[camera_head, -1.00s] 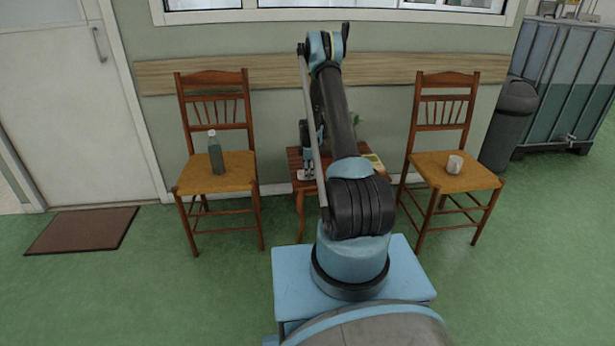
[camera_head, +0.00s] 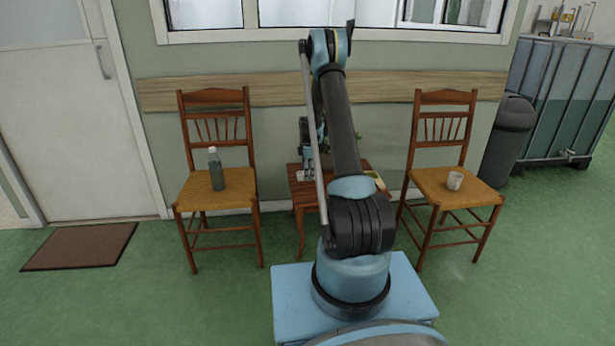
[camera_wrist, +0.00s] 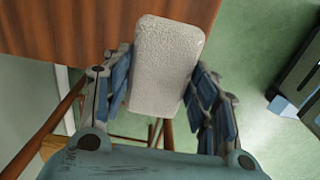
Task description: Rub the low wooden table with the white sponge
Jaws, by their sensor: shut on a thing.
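The white sponge (camera_wrist: 165,62) is held between the two fingers of my gripper (camera_wrist: 160,95) in the wrist view. Its far end overlaps the brown top of the low wooden table (camera_wrist: 60,25); I cannot tell whether it touches the surface. In the head view the low wooden table (camera_head: 300,188) stands between two chairs, partly hidden by my arm. My gripper (camera_head: 309,178) shows there at the table's left part, small and partly hidden.
A left chair (camera_head: 190,190) holds a green bottle (camera_head: 216,168). A right chair (camera_head: 430,185) holds a white cup (camera_head: 454,181). Something yellowish (camera_head: 376,179) lies on the table's right side. A wall with a wooden rail (camera_head: 270,93) stands behind.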

